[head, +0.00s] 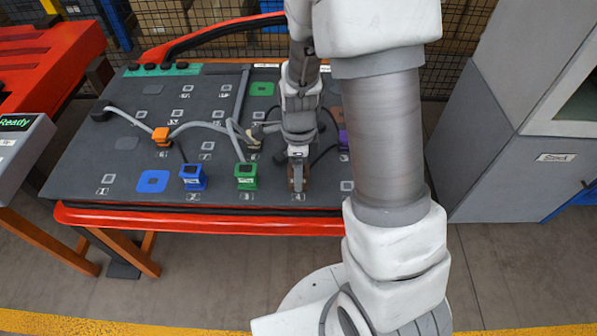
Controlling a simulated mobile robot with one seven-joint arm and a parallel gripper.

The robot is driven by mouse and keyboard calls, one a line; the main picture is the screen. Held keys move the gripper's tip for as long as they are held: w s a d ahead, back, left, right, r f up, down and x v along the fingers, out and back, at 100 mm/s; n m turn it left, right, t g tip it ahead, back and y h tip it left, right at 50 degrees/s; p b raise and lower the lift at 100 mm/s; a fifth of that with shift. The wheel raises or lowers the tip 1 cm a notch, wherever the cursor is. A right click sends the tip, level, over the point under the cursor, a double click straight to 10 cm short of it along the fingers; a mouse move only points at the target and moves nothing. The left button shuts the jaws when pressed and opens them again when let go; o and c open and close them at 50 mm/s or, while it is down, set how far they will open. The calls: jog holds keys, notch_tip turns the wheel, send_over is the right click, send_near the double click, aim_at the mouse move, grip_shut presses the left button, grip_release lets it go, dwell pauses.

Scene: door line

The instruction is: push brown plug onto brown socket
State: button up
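A brown block (297,177), which looks like the brown plug, shows at the fingertips of my gripper (298,168) near the front edge of the dark board, by the label 4. The gripper points down over it, and its fingers cover part of the block. I cannot tell whether the fingers are closed on it or only around it.
The dark sloping board (75,170) has a red front edge. A blue plug (193,177) and a green plug (246,175) stand left of my gripper. Grey cables cross the middle.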

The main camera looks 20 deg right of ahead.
jog(key=shift+f, duration=0.3)
grip_shut()
jog(key=c, duration=0.7)
grip_release()
grip_shut()
jog(key=shift+r+p, duration=0.4)
jog(key=shift+r, duration=0.05)
dwell(0.6)
